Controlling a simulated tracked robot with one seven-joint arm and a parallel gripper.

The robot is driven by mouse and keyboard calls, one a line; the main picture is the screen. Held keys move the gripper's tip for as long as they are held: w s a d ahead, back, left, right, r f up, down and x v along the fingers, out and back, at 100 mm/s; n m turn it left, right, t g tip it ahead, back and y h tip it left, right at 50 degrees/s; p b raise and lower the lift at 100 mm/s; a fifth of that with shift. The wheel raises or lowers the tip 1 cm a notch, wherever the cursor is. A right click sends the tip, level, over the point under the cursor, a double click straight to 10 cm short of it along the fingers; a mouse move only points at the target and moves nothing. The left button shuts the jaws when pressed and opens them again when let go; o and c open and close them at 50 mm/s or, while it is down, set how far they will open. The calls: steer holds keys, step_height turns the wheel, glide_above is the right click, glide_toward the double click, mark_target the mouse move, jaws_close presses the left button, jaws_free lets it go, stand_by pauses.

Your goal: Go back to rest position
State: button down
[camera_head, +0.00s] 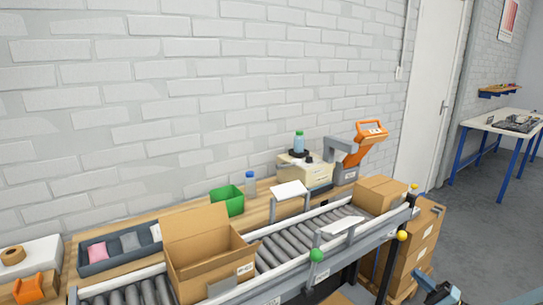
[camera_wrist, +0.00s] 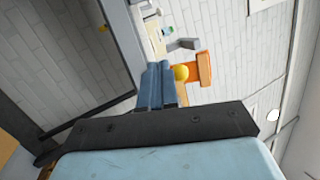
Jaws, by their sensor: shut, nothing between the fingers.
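A roller conveyor (camera_head: 278,249) crosses the front, bearing an open carton (camera_head: 205,274) and a closed carton (camera_head: 381,194). Behind it a wooden bench holds a green bin (camera_head: 227,201) and an orange-grey machine (camera_head: 357,152). Stacked boxes (camera_head: 421,242) stand at right; floor beyond is clear.

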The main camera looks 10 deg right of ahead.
steer(key=a+r+n+g+h, duration=0.4)
steer(key=a+r+n+g, duration=0.5)
steer(key=a+r+g, duration=1)
steer(key=s+a+r+n+t+h, duration=0.1)
steer(key=s+a+r+t+h, duration=0.1)
steer(key=r, duration=0.4)
steer(key=s+a+r+t+h, duration=0.2)
steer(key=s+a+r+h, duration=0.2)
steer(key=s+r, duration=0.3)
steer(key=s+a+r+n+t+h, duration=0.1)
steer(key=s+a+r+t+h, duration=0.1)
steer(key=r, duration=0.5)
steer(key=shift+s+a+n+t+h, duration=0.3)
steer(key=shift+s+a+h, duration=0.5)
steer(key=shift+s+a, duration=0.6)
steer(key=shift+w+a, duration=0.2)
steer(key=shift+w, duration=0.05)
steer(key=shift+s, duration=0.1)
